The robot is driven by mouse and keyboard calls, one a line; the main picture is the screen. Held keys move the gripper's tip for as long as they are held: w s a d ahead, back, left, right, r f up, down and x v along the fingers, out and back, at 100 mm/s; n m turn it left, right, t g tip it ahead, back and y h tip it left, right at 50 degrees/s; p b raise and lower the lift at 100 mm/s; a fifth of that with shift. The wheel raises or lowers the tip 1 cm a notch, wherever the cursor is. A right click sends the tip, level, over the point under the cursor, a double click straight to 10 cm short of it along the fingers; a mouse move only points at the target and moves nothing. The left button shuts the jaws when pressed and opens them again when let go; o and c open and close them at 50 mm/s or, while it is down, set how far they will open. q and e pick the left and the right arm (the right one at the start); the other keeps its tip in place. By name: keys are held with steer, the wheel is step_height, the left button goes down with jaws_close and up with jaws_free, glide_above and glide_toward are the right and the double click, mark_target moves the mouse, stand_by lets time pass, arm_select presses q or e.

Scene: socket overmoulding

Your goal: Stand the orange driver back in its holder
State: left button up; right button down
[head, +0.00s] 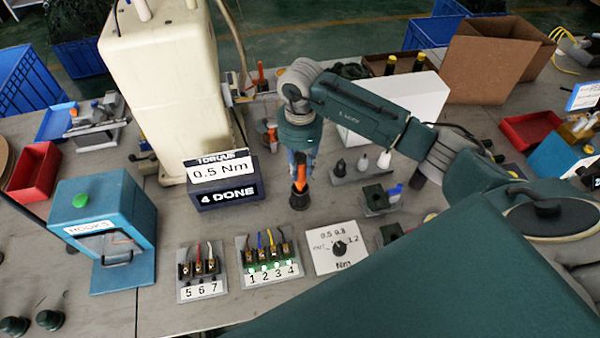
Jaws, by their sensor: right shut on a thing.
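The orange driver (300,178) is upright below my right wrist, near the middle of the head view. My right gripper (300,160) points down and is shut on its upper part, which the gripper partly hides. A dark, round, cup-like holder (299,199) stands on the bench directly under the driver. The driver's lower end meets or overlaps the holder's mouth in the picture. I cannot tell how deep it sits. My left gripper is not in view.
A torque display (222,181) reading 0.5 Nm and "4 DONE" stands to the left. In front are terminal blocks (268,262) and a torque dial (337,248). A small stand with several nozzles (362,166) is close right. A blue box (103,232) stands at left.

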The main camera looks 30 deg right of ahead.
mark_target(300, 177)
step_height(300, 177, down, 3)
steer(key=shift+f+p, duration=0.2)
steer(key=shift+p, duration=0.3)
steer(key=shift+f, duration=0.45)
steer(key=shift+f, duration=0.1)
steer(key=c, duration=1.9)
jaws_free()
steer(key=shift+f, duration=0.1)
steer(key=o, duration=0.5)
steer(key=shift+c, duration=0.2)
